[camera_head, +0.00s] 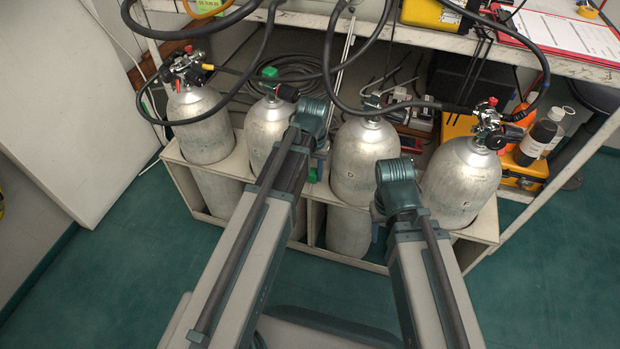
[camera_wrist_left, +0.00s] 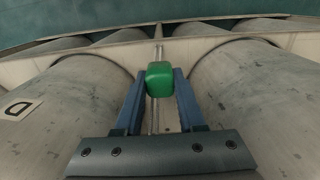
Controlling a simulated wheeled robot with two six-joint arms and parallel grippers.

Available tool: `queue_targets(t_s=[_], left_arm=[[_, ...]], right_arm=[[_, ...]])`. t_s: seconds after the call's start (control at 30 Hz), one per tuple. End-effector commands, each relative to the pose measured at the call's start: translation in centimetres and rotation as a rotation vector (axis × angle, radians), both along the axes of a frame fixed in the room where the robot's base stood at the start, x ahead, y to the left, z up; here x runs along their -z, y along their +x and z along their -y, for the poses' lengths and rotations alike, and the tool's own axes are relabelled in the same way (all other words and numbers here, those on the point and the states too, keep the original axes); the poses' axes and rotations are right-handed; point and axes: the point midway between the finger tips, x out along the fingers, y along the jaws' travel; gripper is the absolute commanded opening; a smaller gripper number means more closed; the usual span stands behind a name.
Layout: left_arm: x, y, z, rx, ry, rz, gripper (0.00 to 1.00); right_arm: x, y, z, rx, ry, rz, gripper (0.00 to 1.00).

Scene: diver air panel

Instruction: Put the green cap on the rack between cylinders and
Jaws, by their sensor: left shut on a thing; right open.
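A green cap (camera_wrist_left: 160,78) is between the blue fingers of my left gripper (camera_wrist_left: 160,88) in the left wrist view. The gripper is shut on it. In the head view my left gripper (camera_head: 317,170) is low between the two middle cylinders, left (camera_head: 265,128) and right (camera_head: 365,160), partly hidden by my arm. The cap appears over the divider of the pale rack (camera_wrist_left: 95,55); I cannot tell whether it touches. My right gripper (camera_head: 376,230) is in front of the right middle cylinder, mostly hidden behind my right wrist; its opening is hard to see.
Outer cylinders stand at left (camera_head: 205,125) and right (camera_head: 460,185) in the rack. Another green piece (camera_head: 270,72) is at the left middle cylinder's valve. Black hoses (camera_head: 330,75) loop above. Bottles (camera_head: 540,135) and an orange case (camera_head: 525,172) are at the right.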

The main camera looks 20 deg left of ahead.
Motion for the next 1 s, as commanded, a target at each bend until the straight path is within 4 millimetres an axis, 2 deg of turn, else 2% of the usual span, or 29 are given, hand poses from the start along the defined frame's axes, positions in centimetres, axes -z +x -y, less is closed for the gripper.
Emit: queue_targets(t_s=[0.3, 0.57, 0.73, 0.77, 0.9, 1.0], left_arm=[[3.6, -0.1, 0.0, 0.000, 0.000, 0.000, 0.00], [3.4, -0.1, 0.0, 0.000, 0.000, 0.000, 0.00], [3.9, -0.1, 0.0, 0.000, 0.000, 0.000, 0.00], [3.7, -0.1, 0.0, 0.000, 0.000, 0.000, 0.44], [3.7, -0.1, 0.0, 0.000, 0.000, 0.000, 0.69], [3.7, -0.1, 0.0, 0.000, 0.000, 0.000, 0.69]], right_arm=[[3.6, 0.0, 0.0, 0.003, 0.001, 0.001, 0.50], [3.4, 0.0, 0.0, 0.004, 0.001, 0.001, 0.50], [3.9, 0.0, 0.0, 0.005, 0.001, 0.001, 0.50], [3.7, 0.0, 0.0, 0.005, 0.001, 0.001, 0.50], [3.7, 0.0, 0.0, 0.005, 0.001, 0.001, 0.50], [3.7, 0.0, 0.0, 0.005, 0.001, 0.001, 0.50]])
